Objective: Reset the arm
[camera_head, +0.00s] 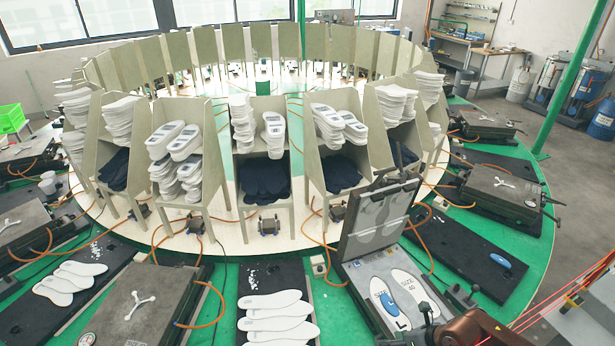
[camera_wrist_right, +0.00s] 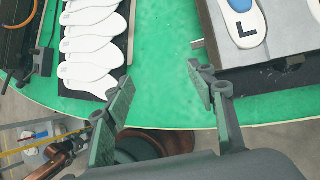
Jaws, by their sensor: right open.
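My right gripper (camera_head: 424,314) is at the bottom of the head view, by the front edge of an open mould (camera_head: 365,272). In the right wrist view the gripper (camera_wrist_right: 160,86) is open, with nothing between its fingers, over the green platform edge. The mould's lid (camera_head: 376,222) stands raised. On its lower plate lie two white insoles, one (camera_head: 414,291) marked "SIZE 40" and one (camera_head: 378,288) with a blue oval pad and an "L". That insole also shows in the wrist view (camera_wrist_right: 258,18), right of the gripper. My left gripper is not in view.
A row of white insoles (camera_head: 275,322) on a black mat lies left of the mould. The round green platform (camera_head: 340,318) carries more moulds and orange hoses. Wooden shelves hold stacked white insoles (camera_head: 274,125) and dark ones. A closed mould (camera_head: 502,190) stands at right.

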